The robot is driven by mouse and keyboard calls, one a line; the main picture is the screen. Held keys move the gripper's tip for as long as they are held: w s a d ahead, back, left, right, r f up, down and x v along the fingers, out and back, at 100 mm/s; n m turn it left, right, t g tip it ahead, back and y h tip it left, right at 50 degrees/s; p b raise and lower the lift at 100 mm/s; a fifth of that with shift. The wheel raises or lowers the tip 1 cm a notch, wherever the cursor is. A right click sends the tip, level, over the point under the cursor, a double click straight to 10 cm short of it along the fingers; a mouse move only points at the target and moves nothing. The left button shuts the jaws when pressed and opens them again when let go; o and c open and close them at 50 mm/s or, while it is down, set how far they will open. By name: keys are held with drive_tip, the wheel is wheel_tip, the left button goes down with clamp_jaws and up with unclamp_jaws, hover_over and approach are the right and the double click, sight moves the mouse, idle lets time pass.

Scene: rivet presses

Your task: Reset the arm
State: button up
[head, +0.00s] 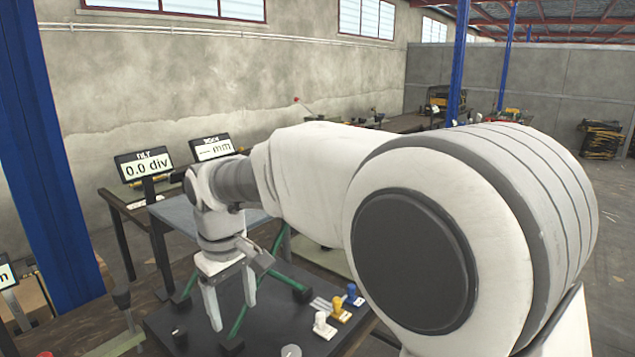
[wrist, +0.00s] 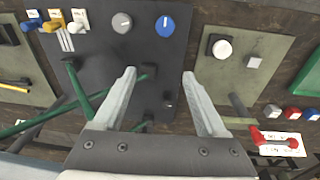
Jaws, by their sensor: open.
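My white arm reaches across the head view from the right, bent at the elbow, with the wrist pointing down. My gripper (head: 232,300) hangs over a dark panel (head: 165,322) on the bench, its two fingers apart. In the wrist view my gripper (wrist: 160,85) shows both pale fingers spread with nothing held between them. The dark panel (wrist: 100,45) lies below the fingers there. It carries a blue knob (wrist: 165,26), a grey knob (wrist: 122,22) and green bars (wrist: 92,105). My arm hides much of the bench in the head view.
Blue, yellow and white levers (head: 340,308) stand at the panel's right edge. Two displays (head: 146,165) stand behind, one reading 0.0 div. A blue post (head: 45,160) rises at left. In the wrist view, a greenish plate (wrist: 245,75) with a white button and a red-handled part (wrist: 275,140) lie at right.

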drive_tip(key=s+d+r+m+t+p, duration=0.1)
drive_tip(key=s+d+r+m, duration=0.2)
drive_tip(key=d, duration=0.5)
drive_tip(key=s+d+r+m+t+p, duration=0.1)
drive_tip(key=s+d+r, duration=0.1)
drive_tip(key=d+r, duration=0.45)
drive_tip(key=s+d+f+m+t+p, duration=0.2)
drive_tip(key=s+d+m, duration=0.4)
drive_tip(key=s+d, duration=0.6)
drive_tip(key=shift+s+d, duration=0.15)
drive_tip(key=shift+d, duration=0.65)
